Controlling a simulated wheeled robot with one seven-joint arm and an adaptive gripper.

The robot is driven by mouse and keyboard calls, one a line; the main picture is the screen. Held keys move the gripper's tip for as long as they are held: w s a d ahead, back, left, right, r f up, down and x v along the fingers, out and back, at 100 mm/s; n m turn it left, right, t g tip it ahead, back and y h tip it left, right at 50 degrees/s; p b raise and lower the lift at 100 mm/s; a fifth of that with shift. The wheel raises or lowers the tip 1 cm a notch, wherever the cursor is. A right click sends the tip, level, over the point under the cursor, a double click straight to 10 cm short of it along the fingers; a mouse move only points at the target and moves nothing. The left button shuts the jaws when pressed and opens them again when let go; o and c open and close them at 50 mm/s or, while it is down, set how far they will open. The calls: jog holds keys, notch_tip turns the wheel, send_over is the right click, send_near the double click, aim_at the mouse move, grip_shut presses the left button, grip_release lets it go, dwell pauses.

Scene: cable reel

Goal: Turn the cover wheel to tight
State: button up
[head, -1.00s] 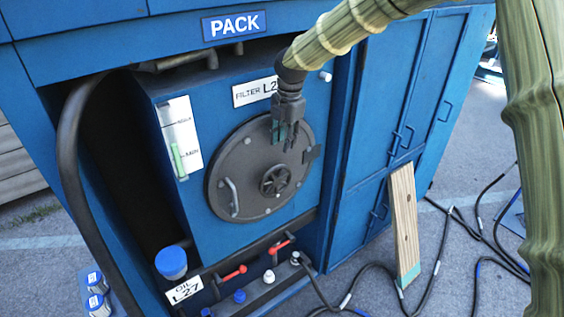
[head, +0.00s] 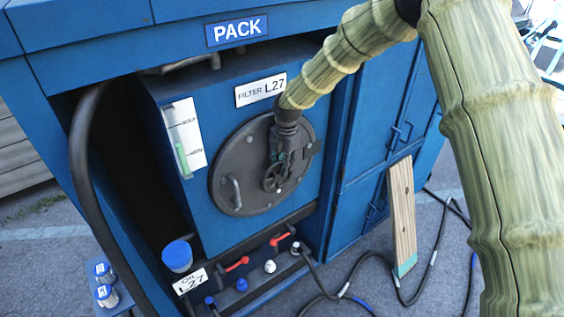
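The round dark grey cover (head: 222,165) is on the blue filter box, under the FILTER L27 label. The small spoked cover wheel (head: 268,184) is at its middle. My gripper (head: 280,172) points down in front of the cover, with its fingertips over the upper part of the wheel. The fingers hide some of the rim and spokes. I cannot tell whether they touch the wheel or are in front of it, nor how far apart they are.
Red-handled valves (head: 238,264) and a blue-capped oil filler (head: 177,257) are below the cover. A black hose (head: 78,150) runs down the left. A wooden plank (head: 402,215) leans on the blue cabinet at right. Cables lie on the ground.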

jog(key=c, duration=0.7)
jog(key=shift+w+d, duration=0.1)
